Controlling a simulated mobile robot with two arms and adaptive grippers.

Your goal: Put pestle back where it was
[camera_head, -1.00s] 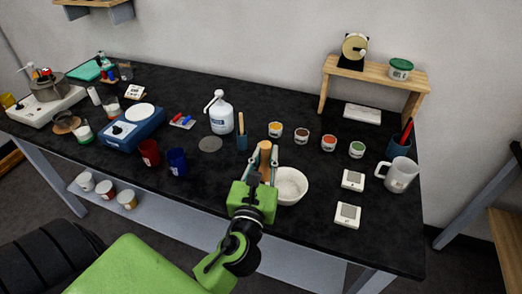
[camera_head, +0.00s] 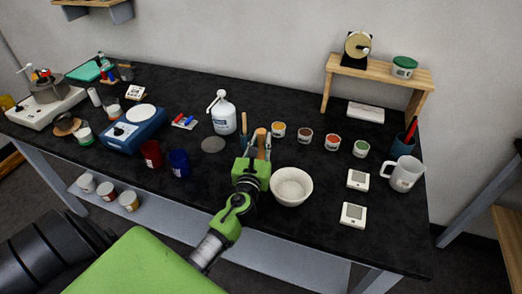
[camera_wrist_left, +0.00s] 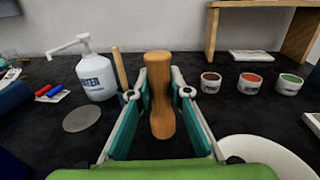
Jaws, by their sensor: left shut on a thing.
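The pestle (camera_head: 262,142) is a brown wooden piece with a rounded, wider top. My left gripper (camera_head: 256,150) is shut on it and holds it roughly upright. In the left wrist view the pestle (camera_wrist_left: 160,95) stands between the two teal fingers, its lower end over the black table. The white mortar bowl (camera_head: 291,187) is just right of the gripper in the head view. Its rim (camera_wrist_left: 262,147) also shows at the lower right of the left wrist view. Whether the pestle's lower end touches the table is unclear. My right gripper is not in view.
A blue holder with a wooden-handled tool (camera_head: 244,125) stands close behind and left of the pestle. Several small tubs (camera_head: 305,135) line up behind the bowl. A white bottle (camera_head: 222,115) and a grey disc (camera_head: 213,145) are to the left. Two small scales (camera_head: 353,215) are right.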

